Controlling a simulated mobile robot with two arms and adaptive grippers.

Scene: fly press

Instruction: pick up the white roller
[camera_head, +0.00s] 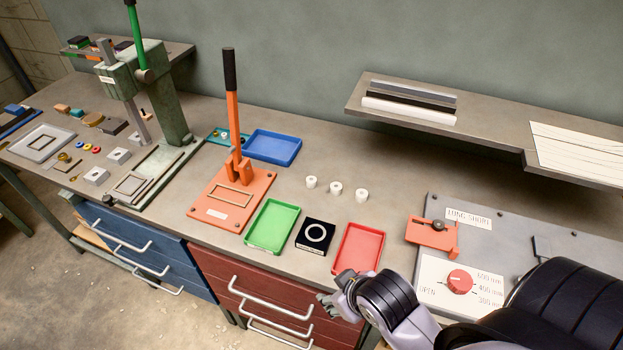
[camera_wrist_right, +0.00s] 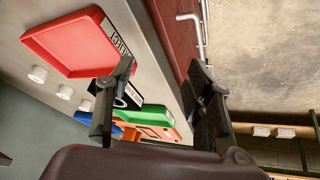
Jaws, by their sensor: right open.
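Three small white rollers stand in a row on the bench, each with a dark hole in its top: a left one (camera_head: 311,181), a middle one (camera_head: 335,188) and a right one (camera_head: 361,195). I cannot tell which one the task means. They also show at the left of the right wrist view, the nearest roller to the red tray's corner (camera_wrist_right: 38,74) being clearest. My right gripper (camera_head: 336,296) is in front of the bench's front edge, below the red tray and apart from the rollers. Its two fingers (camera_wrist_right: 165,82) are spread with nothing between them. My left gripper is out of view.
A red tray (camera_head: 358,248), a black block with a white ring (camera_head: 301,236) and a green tray (camera_head: 271,227) lie between the rollers and the front edge. An orange lever press (camera_head: 232,190) stands left; a blue tray (camera_head: 271,147) lies behind. A shelf (camera_head: 480,132) overhangs the back right.

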